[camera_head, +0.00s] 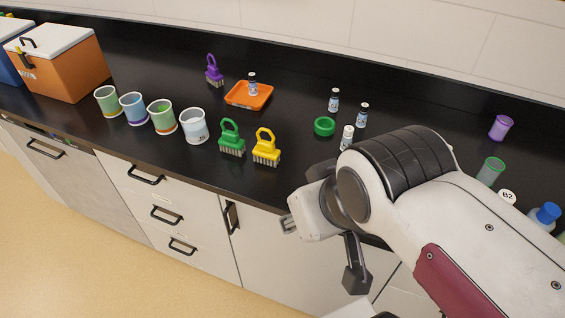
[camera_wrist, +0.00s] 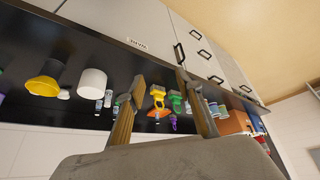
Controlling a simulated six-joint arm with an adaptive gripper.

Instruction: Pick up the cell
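Several small labelled vials could be the cell; I cannot tell which one is meant. One vial (camera_head: 252,84) stands upright on an orange tray (camera_head: 235,101). Three more stand on the black counter: a back vial (camera_head: 334,99), a right vial (camera_head: 362,116) and a front vial (camera_head: 347,137), beside a green ring (camera_head: 324,126). My gripper (camera_head: 322,252) hangs in front of the counter's edge, apart from all vials. In the wrist view my gripper (camera_wrist: 160,77) has its fingers spread with nothing held, and the counter appears upside down.
Green (camera_head: 231,138) and yellow (camera_head: 266,147) brushes stand near the counter's front edge. Several cups (camera_head: 194,126) stand left, before an orange cooler (camera_head: 62,62). A purple brush (camera_head: 214,71) is at the back. A purple cup (camera_head: 501,127) and bottles are at right.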

